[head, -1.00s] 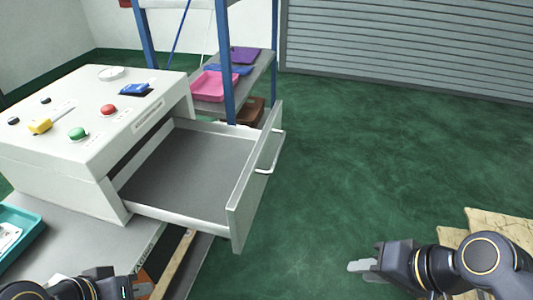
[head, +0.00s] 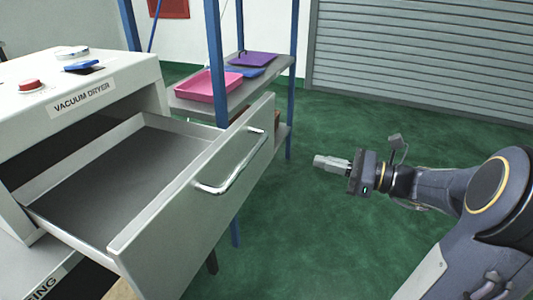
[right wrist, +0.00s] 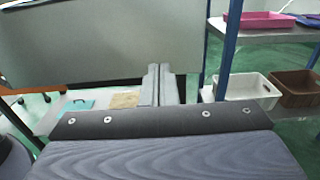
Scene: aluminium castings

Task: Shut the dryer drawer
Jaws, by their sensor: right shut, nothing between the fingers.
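The white vacuum dryer (head: 75,90) stands at the left in the head view. Its drawer (head: 190,200) is pulled well out and looks empty, with a grey floor and a silver bar handle (head: 232,165) on its front. My right gripper (head: 325,163) is shut and empty, to the right of the drawer front and apart from the handle. In the right wrist view the shut fingers (right wrist: 155,85) point toward the pale drawer front (right wrist: 110,45); the handle cannot be made out there. My left gripper is out of view.
A blue-posted shelf behind the drawer holds a pink tray (head: 208,86) and a purple tray (head: 253,59). The right wrist view also shows a white bin (right wrist: 245,90) and a brown bin (right wrist: 295,88). Green floor (head: 300,240) is open on the right.

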